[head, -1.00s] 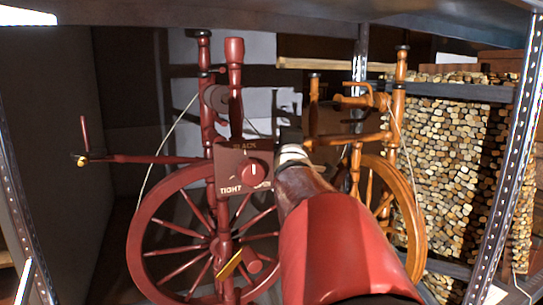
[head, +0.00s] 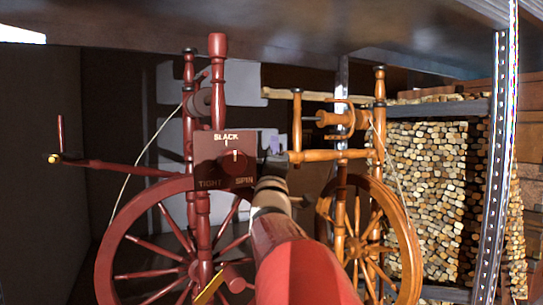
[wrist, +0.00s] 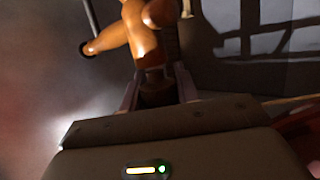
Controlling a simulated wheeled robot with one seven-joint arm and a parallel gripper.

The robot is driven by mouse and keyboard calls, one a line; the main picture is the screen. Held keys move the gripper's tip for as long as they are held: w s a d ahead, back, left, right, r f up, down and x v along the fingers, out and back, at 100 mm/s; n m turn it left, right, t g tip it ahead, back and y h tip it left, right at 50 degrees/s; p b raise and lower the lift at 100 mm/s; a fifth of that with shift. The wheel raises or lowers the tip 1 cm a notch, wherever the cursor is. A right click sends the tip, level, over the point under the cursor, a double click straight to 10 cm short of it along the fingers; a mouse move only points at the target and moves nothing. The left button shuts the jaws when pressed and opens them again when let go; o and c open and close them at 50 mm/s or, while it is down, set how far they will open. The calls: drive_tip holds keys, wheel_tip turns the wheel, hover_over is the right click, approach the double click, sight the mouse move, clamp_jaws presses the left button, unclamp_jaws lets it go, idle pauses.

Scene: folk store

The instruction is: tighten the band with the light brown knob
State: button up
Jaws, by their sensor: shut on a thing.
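The light brown spinning wheel (head: 400,235) stands at centre right in the head view, behind my arm. My gripper (head: 274,152) is at the left end of its horizontal wooden bar (head: 335,155). In the wrist view my gripper (wrist: 157,90) is shut on the light brown knob (wrist: 152,62), an orange-brown turned wooden end between the fingers. The fingers and shadow partly hide it. The dark red spinning wheel (head: 113,240) stands to the left. Its panel (head: 209,168) reads SLACK, TIGHT and SPIN; its red dial (head: 236,160) points up, near SLACK.
A metal shelf post (head: 492,170) stands at right, with stacked firewood (head: 425,200) behind. A dark shelf board (head: 270,50) hangs overhead.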

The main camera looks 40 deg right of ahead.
idle(0.3)
drive_tip(key=o, duration=1)
drive_tip(key=shift+v, duration=3.95)
